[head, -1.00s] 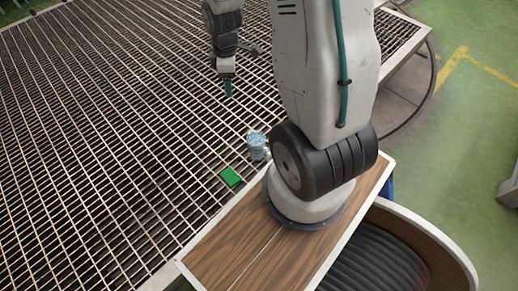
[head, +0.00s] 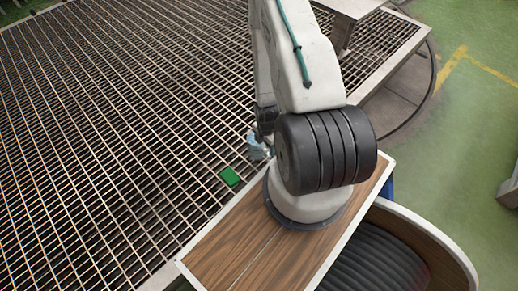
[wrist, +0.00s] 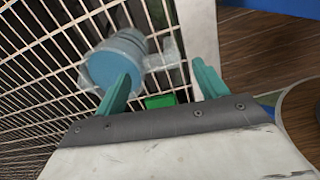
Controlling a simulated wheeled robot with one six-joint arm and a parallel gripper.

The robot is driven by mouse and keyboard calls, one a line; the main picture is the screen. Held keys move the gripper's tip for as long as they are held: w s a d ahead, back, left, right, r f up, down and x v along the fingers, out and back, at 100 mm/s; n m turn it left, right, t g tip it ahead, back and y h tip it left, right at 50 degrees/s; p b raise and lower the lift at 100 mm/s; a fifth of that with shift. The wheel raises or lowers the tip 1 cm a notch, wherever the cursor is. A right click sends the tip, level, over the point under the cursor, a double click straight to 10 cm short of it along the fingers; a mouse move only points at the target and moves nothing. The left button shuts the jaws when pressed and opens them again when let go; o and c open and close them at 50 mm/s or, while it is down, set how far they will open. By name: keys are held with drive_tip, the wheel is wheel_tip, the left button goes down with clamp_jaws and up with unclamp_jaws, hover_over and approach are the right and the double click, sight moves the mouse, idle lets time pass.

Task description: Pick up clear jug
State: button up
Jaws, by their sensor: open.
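The clear jug (wrist: 128,52) shows in the wrist view with a blue round face towards the camera and a clear handle to its right. It is on the metal grating. In the head view the jug (head: 256,150) is partly hidden behind my arm. My gripper (wrist: 160,80) is open, with its two teal fingers apart. In the wrist view the left finger overlaps the jug's lower edge, and the right finger is to the right of the handle. I cannot tell whether either finger touches it. The fingers are hidden in the head view.
A green block (head: 230,176) lies on the grating (head: 110,130) near the jug; it also shows between the fingers in the wrist view (wrist: 160,101). The grating's pale border (wrist: 198,35) runs beside the jug. The grating to the left is clear.

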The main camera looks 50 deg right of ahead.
sight(266, 149)
drive_tip(key=f, duration=0.6)
drive_tip(key=shift+s+d, duration=0.2)
drive_tip(key=shift+s, duration=0.05)
drive_tip(key=c, duration=1.5)
drive_tip(key=shift+c, duration=0.2)
drive_tip(key=shift+r, duration=0.2)
